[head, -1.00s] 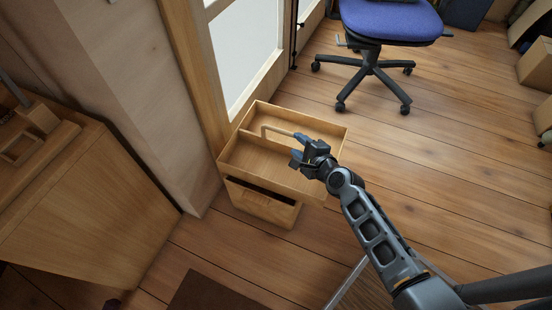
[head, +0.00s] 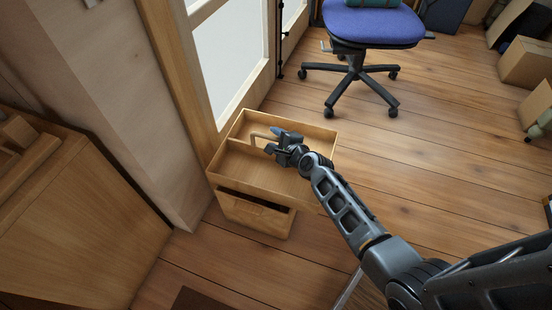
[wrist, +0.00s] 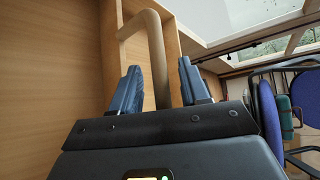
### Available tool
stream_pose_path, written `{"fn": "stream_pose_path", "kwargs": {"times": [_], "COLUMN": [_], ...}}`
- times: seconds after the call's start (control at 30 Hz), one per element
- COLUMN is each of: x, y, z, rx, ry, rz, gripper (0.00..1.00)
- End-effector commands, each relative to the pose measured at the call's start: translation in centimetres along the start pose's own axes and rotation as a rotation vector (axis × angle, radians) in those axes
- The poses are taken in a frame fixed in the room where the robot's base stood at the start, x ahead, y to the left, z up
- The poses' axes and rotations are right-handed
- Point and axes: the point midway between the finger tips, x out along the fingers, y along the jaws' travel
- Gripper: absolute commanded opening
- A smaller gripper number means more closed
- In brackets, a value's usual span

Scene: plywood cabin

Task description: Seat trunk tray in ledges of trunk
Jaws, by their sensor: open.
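The trunk tray (head: 290,184) is a shallow light-wood open box with a divider and a bent rod handle (head: 254,136). It lies over the trunk (head: 240,213), a wooden box on the floor, and overhangs it to the right. A dark gap shows between the tray and the trunk's front wall. The ledges are hidden. My gripper (head: 273,141) is open at the handle, above the tray. In the wrist view, the handle (wrist: 158,60) runs between the two spread fingers (wrist: 160,88); I see no finger closed on it.
A window wall and post (head: 180,70) stand close behind and left of the trunk. A wooden cabinet (head: 70,220) is at the left. A blue office chair (head: 370,25) stands at the back. Cardboard boxes (head: 530,62) are at the far right. Floor to the right is clear.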

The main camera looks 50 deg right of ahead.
Motion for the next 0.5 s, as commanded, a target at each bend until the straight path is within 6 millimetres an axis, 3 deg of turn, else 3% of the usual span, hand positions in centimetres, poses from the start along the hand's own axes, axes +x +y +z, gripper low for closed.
{"fn": "stream_pose_path", "kwargs": {"times": [0.1, 0.5], "x": [-0.04, -0.06], "y": [-0.02, 0.00], "z": [0.01, 0.02], "rx": [0.000, 0.000], "ry": [0.000, 0.000], "rz": [0.000, 0.000], "gripper": [0.43, 0.05]}}
